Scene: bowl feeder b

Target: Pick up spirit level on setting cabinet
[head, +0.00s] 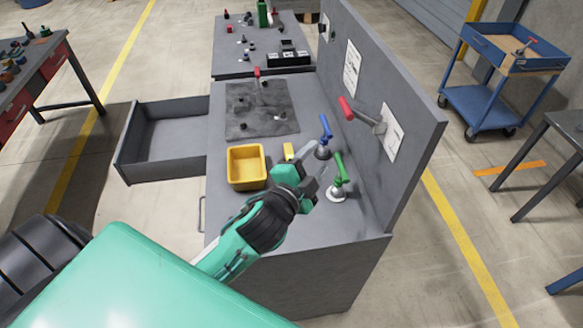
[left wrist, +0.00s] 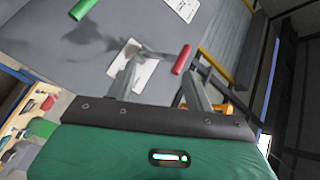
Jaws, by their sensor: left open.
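A small yellow block (head: 288,151), possibly the spirit level, stands on the grey setting cabinet (head: 222,218) just right of the yellow bin. Its lower part is hidden behind my left gripper, so I cannot tell its full shape. My left gripper (head: 318,166) is open over the cabinet, just right of the yellow block and near the blue and green clamps. In the left wrist view the fingers (left wrist: 160,72) are apart with nothing gripped between them. That view faces the back panel, and I cannot make out the level there. My right gripper is not in view.
The yellow bin (head: 233,180) and a dark mat (head: 240,128) lie left and behind. A blue-handled clamp (head: 326,129), a green-handled clamp (head: 341,170) and a red-handled clamp (head: 347,110) on the upright panel (head: 408,95) crowd the right. An open drawer (head: 125,155) juts out left.

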